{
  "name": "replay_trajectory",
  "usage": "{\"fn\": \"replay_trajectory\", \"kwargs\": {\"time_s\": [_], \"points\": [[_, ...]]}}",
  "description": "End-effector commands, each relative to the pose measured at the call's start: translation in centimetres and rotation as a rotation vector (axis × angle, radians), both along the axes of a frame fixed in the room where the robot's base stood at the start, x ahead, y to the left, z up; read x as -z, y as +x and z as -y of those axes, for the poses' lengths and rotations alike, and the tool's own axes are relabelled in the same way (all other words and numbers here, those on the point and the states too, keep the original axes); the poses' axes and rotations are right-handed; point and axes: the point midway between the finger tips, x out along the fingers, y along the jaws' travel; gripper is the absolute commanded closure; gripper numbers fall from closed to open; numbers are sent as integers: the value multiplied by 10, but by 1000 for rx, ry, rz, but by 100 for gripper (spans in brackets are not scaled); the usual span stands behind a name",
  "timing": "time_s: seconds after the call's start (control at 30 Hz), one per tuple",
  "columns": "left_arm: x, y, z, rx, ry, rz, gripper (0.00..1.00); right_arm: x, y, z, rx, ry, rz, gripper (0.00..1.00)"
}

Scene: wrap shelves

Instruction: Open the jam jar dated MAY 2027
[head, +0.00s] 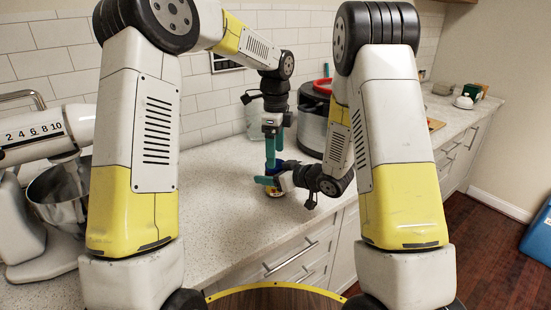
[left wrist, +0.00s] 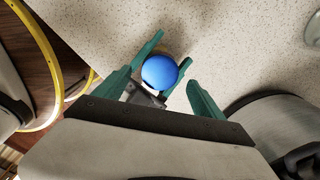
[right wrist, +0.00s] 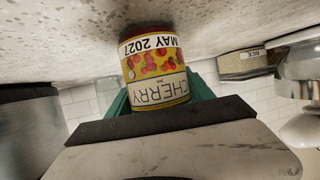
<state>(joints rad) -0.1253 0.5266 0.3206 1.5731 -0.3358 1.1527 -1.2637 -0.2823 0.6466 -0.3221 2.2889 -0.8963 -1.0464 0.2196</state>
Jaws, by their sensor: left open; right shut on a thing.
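The jam jar (right wrist: 157,68) has a yellow label reading CHERRY and a white strip reading MAY 2027, upside down in the right wrist view. In the head view the jar (head: 276,193) is low over the counter, mostly hidden by the grippers. My right gripper (right wrist: 160,92) is shut around its sides; in the head view this gripper (head: 270,181) comes in from the right. The round blue lid (left wrist: 160,72) is on top. My left gripper (left wrist: 161,80) is open, pointing down from above, with its fingers on either side of the lid and a gap to it.
A stand mixer (head: 48,130) with a metal bowl stands at the left. A grey cooker (head: 312,132) and a glass jar (head: 253,120) stand behind the grippers. The counter (head: 215,190) in front and to the left is clear. Its front edge with drawers (head: 290,262) is close.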

Motion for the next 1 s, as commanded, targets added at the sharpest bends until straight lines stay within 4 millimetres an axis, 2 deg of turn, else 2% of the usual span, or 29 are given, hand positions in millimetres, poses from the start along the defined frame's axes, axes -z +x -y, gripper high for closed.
{"fn": "replay_trajectory", "kwargs": {"time_s": [0.1, 0.27, 0.7, 0.83, 1.0], "points": [[-12, 0, 0, 0, -1, 1, 20, 0, 0, 0, 0, 1, 1, 100], [-16, 0, 0, 12, -1, -1, 22, 0, 0, 0, 0, 1, 1, 100], [-46, 0, 0, 273, -2, -3, 22, 0, 0, 0, 0, 1, 1, 100], [-43, 0, 0, 297, -1, -2, 22, 0, 0, 0, 0, 1, 1, 100], [-19, -1, 0, 297, 0, -3, 22, 0, 0, 0, 0, 1, 1, 100]]}}
